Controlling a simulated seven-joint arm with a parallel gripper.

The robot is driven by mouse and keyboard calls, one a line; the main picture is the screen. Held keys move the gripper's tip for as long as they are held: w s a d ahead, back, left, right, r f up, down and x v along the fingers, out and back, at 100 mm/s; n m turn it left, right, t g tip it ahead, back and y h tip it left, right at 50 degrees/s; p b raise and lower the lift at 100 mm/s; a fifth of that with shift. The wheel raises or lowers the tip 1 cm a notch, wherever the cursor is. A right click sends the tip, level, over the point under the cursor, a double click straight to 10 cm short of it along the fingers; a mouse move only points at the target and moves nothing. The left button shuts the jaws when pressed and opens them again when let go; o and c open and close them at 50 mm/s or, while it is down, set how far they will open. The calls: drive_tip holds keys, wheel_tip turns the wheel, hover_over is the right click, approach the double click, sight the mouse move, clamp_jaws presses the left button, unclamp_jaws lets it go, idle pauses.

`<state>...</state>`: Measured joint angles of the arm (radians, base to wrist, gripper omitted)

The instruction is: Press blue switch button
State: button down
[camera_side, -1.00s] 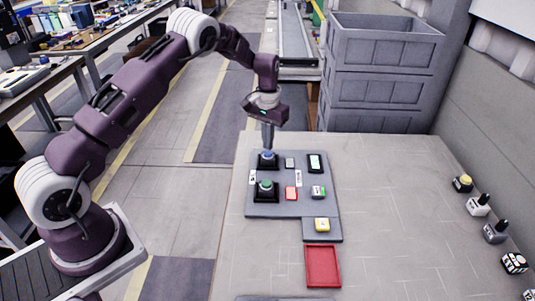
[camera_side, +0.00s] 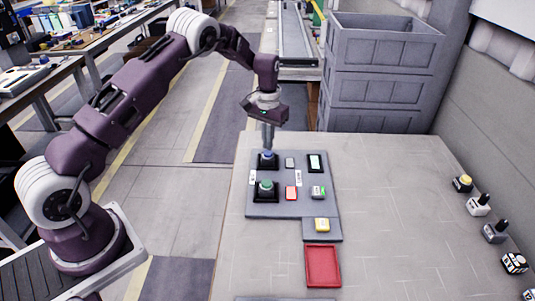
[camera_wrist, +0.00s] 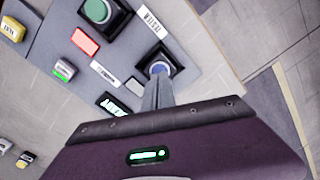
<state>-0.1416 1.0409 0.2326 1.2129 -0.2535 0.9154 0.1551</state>
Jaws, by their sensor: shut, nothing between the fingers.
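The blue switch button (camera_side: 267,155) sits in a dark square housing at the far left corner of the grey panel (camera_side: 262,211). My gripper (camera_side: 268,148) points down with its fingers shut and empty, its tips right at the blue button. In the wrist view the blue button (camera_wrist: 159,69) shows just beyond the fingertips (camera_wrist: 159,80), which overlap its near edge. Whether the tips touch or push the button down, I cannot tell.
The green button (camera_side: 266,186) is in a housing close in front. A red tray (camera_side: 322,267) lies nearer. Grey crates (camera_side: 380,80) stand behind the table.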

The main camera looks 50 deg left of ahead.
drive_tip(key=shift+f, duration=0.95)
idle(0.3)
idle(0.3)
drive_tip(key=shift+r, duration=3.5)
wheel_tip(320, 180, up, 6)
hover_over(268, 152)
